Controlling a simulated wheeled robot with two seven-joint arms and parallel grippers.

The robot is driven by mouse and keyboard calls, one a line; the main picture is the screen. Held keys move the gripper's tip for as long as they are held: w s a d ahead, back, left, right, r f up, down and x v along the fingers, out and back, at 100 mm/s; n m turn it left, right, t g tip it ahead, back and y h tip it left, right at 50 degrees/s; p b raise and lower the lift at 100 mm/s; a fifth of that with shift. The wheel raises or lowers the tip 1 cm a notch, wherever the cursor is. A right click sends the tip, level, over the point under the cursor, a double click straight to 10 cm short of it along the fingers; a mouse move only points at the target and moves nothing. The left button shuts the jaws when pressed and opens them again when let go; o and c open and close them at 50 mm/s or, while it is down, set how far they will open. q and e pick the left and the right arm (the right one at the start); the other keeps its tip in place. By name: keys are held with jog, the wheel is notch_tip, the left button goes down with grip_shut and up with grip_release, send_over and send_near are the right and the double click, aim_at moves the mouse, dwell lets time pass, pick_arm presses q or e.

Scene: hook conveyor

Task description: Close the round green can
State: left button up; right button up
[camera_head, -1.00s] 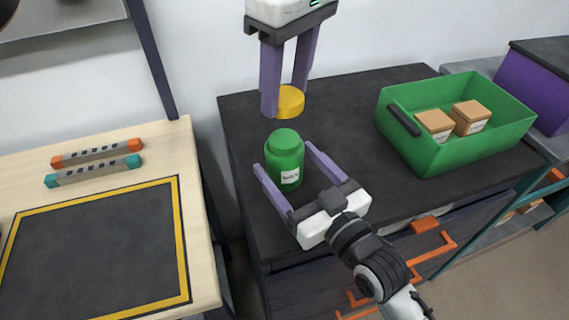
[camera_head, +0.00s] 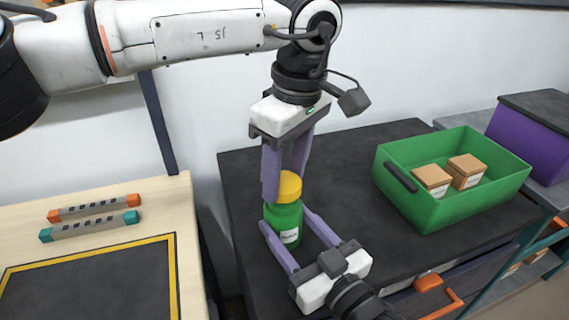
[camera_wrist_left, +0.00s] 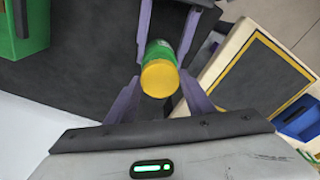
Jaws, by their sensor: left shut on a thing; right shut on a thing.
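The round green can (camera_head: 284,222) with a white label stands upright on the dark table. The yellow lid (camera_head: 289,186) sits at the can's mouth, directly above it; the head view shows no gap between them. My left gripper (camera_head: 284,190) points down from above and is shut on the lid. In the left wrist view the yellow lid (camera_wrist_left: 159,78) lies between its fingers, with the green can (camera_wrist_left: 161,50) behind it. My right gripper (camera_head: 285,226) comes from the front, low down, and is shut on the can's body.
A green crate (camera_head: 450,207) with two brown boxes stands on the right of the dark table (camera_head: 350,170). A purple box (camera_head: 530,140) is behind it. A wooden table (camera_head: 165,220) with a dark mat and two grey bars is at left.

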aim_at(281, 183)
dwell(0.5)
pick_arm(q)
jog(key=shift+f, duration=0.95)
jog(key=shift+f, duration=0.5)
jog(key=shift+f, duration=0.1)
jog(key=m, duration=0.4)
jog(key=shift+m+h, duration=0.3)
jog(key=shift+m, duration=0.1)
jog(key=m, duration=0.4)
jog(key=shift+s+a+m+t+h, duration=0.1)
jog(key=shift+a+m+t+h, duration=0.05)
jog(key=shift+m+t+h, duration=0.15)
jog(key=m, duration=0.6)
jog(key=shift+a+h, duration=0.1)
jog(key=shift+h, duration=0.2)
jog(key=m, duration=0.4)
